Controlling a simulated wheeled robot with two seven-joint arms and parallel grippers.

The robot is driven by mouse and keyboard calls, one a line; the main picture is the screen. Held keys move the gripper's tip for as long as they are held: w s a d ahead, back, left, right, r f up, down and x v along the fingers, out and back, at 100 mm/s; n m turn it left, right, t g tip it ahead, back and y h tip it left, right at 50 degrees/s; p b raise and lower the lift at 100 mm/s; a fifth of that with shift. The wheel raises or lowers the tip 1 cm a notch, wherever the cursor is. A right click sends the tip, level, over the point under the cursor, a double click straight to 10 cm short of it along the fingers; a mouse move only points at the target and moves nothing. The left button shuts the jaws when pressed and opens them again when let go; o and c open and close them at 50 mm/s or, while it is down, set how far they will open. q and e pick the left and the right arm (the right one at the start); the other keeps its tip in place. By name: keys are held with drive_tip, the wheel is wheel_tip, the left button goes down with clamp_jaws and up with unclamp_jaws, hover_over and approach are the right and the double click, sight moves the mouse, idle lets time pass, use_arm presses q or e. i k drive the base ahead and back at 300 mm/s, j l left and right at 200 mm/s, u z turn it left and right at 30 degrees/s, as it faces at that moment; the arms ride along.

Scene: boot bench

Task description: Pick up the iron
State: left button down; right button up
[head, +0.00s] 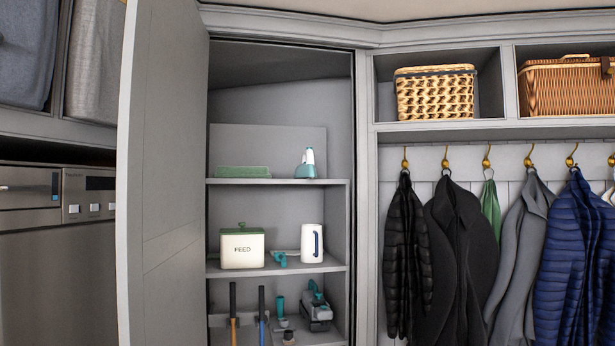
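A small white and teal object (306,163) stands upright on the top shelf of the open cupboard, near its right end. Its shape looks like an iron standing on its heel, but it is too small to be sure. Nothing touches it. Neither of my grippers shows in the head view.
The cupboard door (160,180) stands open on the left. A green folded item (242,172) shares the top shelf (285,181). Below are a FEED tin (242,248), a white jug (312,243) and a grey-teal device (317,309). Coats (455,250) hang at right.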

sight(308, 170)
drive_tip(key=i+l+u, duration=0.1)
drive_tip(key=i+l, duration=0.2)
drive_tip(key=i+l+u, duration=0.1)
drive_tip(key=i+l, duration=0.2)
drive_tip(key=i+l+u, duration=0.1)
drive_tip(key=i+l, duration=0.15)
drive_tip(key=l, duration=0.25)
drive_tip(key=i+l+u, duration=0.1)
drive_tip(key=i+l, duration=0.15)
drive_tip(key=l, duration=0.2)
drive_tip(key=i+l+u, duration=0.1)
drive_tip(key=i+l, duration=0.15)
drive_tip(key=l, duration=0.15)
drive_tip(key=i+l+u, duration=0.15)
drive_tip(key=l, duration=0.3)
drive_tip(key=i+l+u, duration=0.1)
drive_tip(key=i+l, duration=0.2)
drive_tip(key=l, duration=0.2)
drive_tip(key=i+l+u, duration=0.1)
drive_tip(key=l, duration=0.4)
drive_tip(key=i, duration=0.05)
